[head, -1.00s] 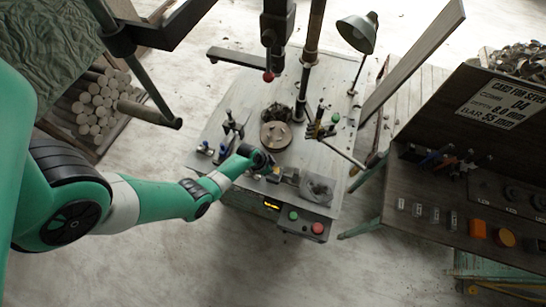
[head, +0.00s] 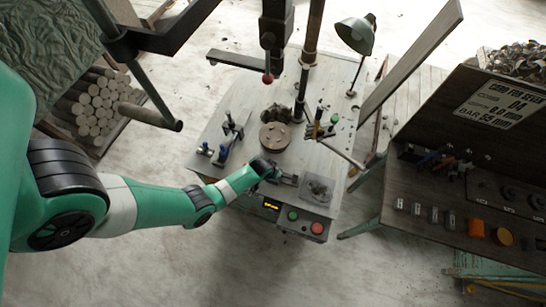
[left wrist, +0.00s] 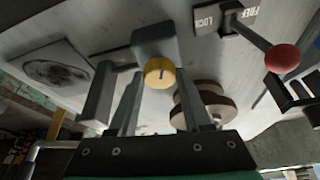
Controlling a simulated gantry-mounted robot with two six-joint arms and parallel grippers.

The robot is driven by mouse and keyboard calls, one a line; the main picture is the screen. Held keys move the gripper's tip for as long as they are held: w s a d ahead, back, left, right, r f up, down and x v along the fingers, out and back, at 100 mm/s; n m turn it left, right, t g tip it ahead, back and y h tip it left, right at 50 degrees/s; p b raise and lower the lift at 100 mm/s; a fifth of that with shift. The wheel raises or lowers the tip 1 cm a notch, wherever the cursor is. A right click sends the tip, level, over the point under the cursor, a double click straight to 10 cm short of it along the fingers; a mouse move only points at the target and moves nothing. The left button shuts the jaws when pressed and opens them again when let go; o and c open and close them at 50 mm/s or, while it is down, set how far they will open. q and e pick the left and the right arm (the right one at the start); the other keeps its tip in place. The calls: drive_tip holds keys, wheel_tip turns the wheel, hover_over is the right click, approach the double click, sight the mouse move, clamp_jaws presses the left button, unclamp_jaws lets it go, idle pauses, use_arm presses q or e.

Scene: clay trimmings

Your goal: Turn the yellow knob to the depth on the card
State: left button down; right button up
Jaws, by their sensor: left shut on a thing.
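The yellow knob (left wrist: 160,73) has a dark mark on its face and sits below a grey block in the left wrist view. My left gripper (left wrist: 160,82) has a finger on each side of it and is shut on it. In the head view my left gripper (head: 274,174) is at the front of the machine table and hides the knob. My right gripper is not in view.
A green button (head: 292,216) and a red button (head: 317,228) sit beside the display. A round brown disc (head: 275,136) lies behind my gripper. A red-balled lever (left wrist: 282,58) stands by a LOCK/FREE plate. Blue-handled clamps (head: 220,154) stand at left.

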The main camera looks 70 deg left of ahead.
use_arm(q)
drive_tip(key=n, duration=0.3)
drive_tip(key=shift+w+d+g+y, duration=0.1)
drive_tip(key=shift+g+y, duration=0.3)
drive_tip(key=shift+w+n+g+y+p, duration=0.1)
drive_tip(key=shift+n+g+y+p, duration=0.45)
drive_tip(key=shift+n, duration=1.65)
drive_tip(key=shift+g+h, duration=0.25)
drive_tip(key=shift+g, duration=0.1)
drive_tip(key=shift+c, duration=1.7)
unclamp_jaws()
